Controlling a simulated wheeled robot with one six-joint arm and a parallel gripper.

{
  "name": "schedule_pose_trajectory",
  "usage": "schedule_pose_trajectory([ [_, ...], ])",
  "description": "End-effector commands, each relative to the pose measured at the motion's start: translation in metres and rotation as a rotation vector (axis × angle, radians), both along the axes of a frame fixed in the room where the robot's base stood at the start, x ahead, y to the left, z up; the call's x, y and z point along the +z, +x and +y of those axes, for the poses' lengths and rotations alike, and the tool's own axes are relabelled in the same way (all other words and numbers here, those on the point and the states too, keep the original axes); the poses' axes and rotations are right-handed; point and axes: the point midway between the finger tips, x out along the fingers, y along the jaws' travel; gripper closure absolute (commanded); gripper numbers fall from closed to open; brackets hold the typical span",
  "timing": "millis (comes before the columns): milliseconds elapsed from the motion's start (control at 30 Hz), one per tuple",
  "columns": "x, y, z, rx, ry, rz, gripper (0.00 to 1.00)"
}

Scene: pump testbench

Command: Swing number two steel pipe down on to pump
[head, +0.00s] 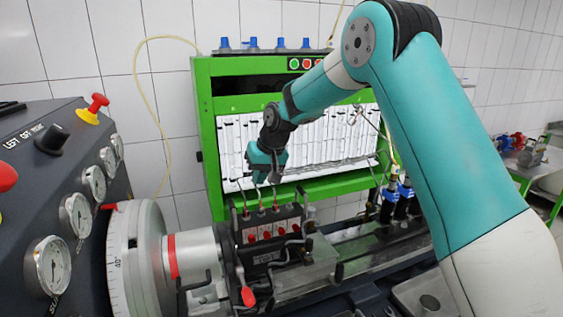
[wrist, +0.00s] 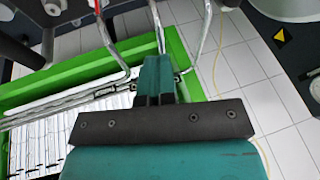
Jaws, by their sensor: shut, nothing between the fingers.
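The pump (head: 272,243) is a dark block with red parts on its front, mounted on the bench beside the dial wheel. Several thin steel pipes (head: 246,205) rise at its top; I cannot tell which is number two. My gripper (head: 267,184) is shut and empty, pointing down just above the pump and the pipe tops. In the wrist view my gripper (wrist: 158,60) shows in teal behind a dark bracket. A bent steel pipe (wrist: 113,50) lies left of it, and another pipe (wrist: 206,36) lies right of it. Contact with a pipe cannot be told.
A green cabinet (head: 203,128) with white graduated tubes stands close behind my gripper. A large graduated wheel (head: 128,262) and a gauge panel (head: 55,180) are at left. Blue-topped parts (head: 404,190) stand on the bench at right. A yellow hose (head: 140,82) hangs on the wall.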

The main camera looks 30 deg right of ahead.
Motion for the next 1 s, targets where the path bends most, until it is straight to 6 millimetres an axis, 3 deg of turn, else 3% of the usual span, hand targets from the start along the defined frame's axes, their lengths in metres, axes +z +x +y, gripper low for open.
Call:
schedule_pose_trajectory([
  [33,-0.013,0.0,0.01,0.011,0.001,0.005,1.0],
  [100,-0.016,0.0,0.016,0.016,0.002,0.007,1.0],
  [533,-0.016,-0.002,0.021,0.026,0.005,0.014,1.0],
  [667,-0.001,-0.002,0.014,0.025,0.004,0.008,1.0],
  [867,0.037,-0.003,-0.007,0.017,0.001,-0.015,1.0],
  [1000,0.062,-0.013,-0.011,0.016,-0.001,-0.022,1.0],
])
